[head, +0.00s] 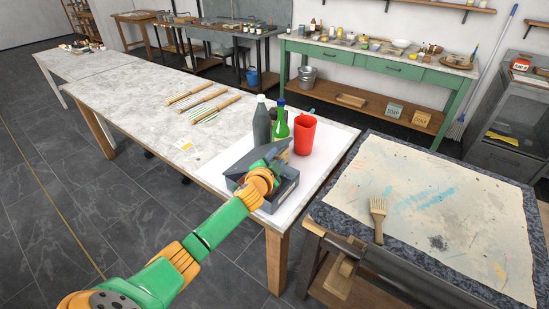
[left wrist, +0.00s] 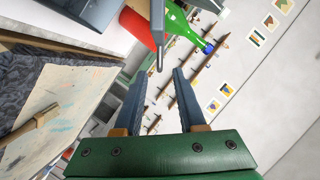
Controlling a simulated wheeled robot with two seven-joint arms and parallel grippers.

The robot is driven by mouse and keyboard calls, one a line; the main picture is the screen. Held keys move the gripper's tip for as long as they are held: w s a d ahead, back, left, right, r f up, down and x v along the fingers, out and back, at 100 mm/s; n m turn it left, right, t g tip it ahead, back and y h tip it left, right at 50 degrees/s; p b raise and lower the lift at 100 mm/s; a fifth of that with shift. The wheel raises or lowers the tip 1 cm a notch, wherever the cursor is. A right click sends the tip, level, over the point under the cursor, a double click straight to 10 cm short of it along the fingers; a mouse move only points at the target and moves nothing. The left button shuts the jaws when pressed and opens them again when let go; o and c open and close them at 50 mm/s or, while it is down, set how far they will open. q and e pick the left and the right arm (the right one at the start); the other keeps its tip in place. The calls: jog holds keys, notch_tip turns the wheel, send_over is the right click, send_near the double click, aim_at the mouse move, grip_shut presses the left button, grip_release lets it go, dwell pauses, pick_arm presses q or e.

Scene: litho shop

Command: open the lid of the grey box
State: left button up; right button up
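The dark grey box (head: 287,192) stands on white paper near the close right end of the long table, partly behind my left gripper. A grey panel (head: 240,164) shows at its upper left; the arm hides how far the lid is raised. In the left wrist view a box part (left wrist: 92,10) is at the top left. My right gripper is not in view.
Just behind the box stand a grey bottle (head: 261,122), a green bottle (head: 280,122) and a red cup (head: 304,134). Several wooden-handled tools (head: 203,101) lie farther along the table.

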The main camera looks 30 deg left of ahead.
pick_arm(q)
jog(key=shift+v, duration=1.35)
